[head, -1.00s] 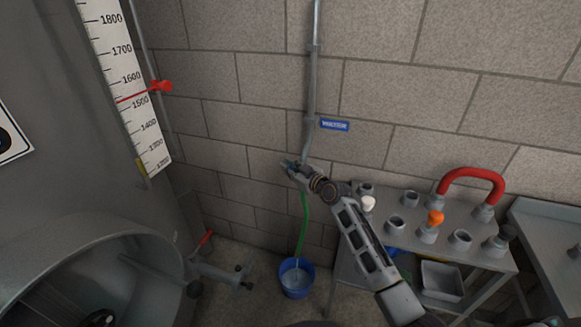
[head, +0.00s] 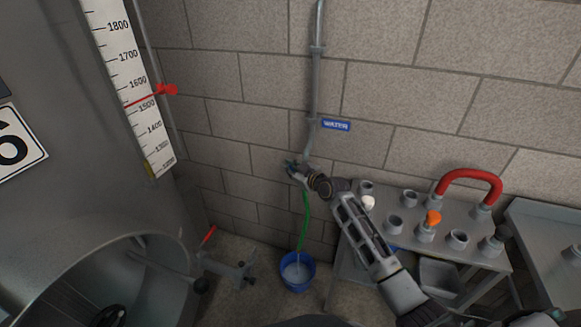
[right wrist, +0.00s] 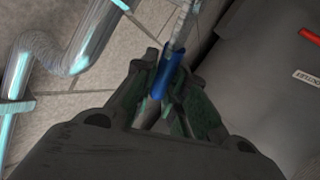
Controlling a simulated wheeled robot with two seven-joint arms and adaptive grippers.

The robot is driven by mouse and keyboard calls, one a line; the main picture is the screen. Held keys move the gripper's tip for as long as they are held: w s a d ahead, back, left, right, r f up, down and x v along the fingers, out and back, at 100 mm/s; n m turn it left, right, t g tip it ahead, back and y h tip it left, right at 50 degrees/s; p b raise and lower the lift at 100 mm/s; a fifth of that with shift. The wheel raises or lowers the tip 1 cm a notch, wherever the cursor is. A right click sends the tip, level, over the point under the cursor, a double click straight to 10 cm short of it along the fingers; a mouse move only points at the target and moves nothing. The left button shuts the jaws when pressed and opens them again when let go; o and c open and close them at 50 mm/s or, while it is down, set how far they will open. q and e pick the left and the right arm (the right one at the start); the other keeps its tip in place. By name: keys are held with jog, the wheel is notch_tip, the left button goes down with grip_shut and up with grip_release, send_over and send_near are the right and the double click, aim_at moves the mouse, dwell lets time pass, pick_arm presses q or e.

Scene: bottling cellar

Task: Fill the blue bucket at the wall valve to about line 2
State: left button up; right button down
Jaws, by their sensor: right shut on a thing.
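The blue bucket (head: 310,274) stands on the floor by the wall, with pale water (head: 296,272) in it. A green hose (head: 304,222) hangs from the wall valve down to the bucket, and a light streak shows below its end. The lines inside the bucket are too small to read. My right gripper (head: 294,168) is at the valve under the grey wall pipe. In the right wrist view my right gripper (right wrist: 165,95) is shut on the valve's blue lever (right wrist: 168,72). The valve body is mostly hidden by the gripper. My left gripper is not in view.
A blue WATER sign (head: 335,125) is beside the pipe (head: 317,70). A grey table (head: 450,258) with fittings and a red hose bend (head: 470,178) stands right. A big tank with a level scale (head: 128,75) and a low outlet (head: 228,268) stands left.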

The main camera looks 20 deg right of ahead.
jog(key=c, duration=1.4)
grip_release()
jog(key=shift+c, duration=0.2)
jog(key=shift+s, duration=0.1)
jog(key=shift+s+d+r, duration=0.15)
jog(key=shift+s+d, duration=0.15)
jog(key=shift+s, duration=0.25)
jog(key=v, duration=1)
jog(key=shift+s, duration=0.25)
jog(key=shift+d+r, duration=0.1)
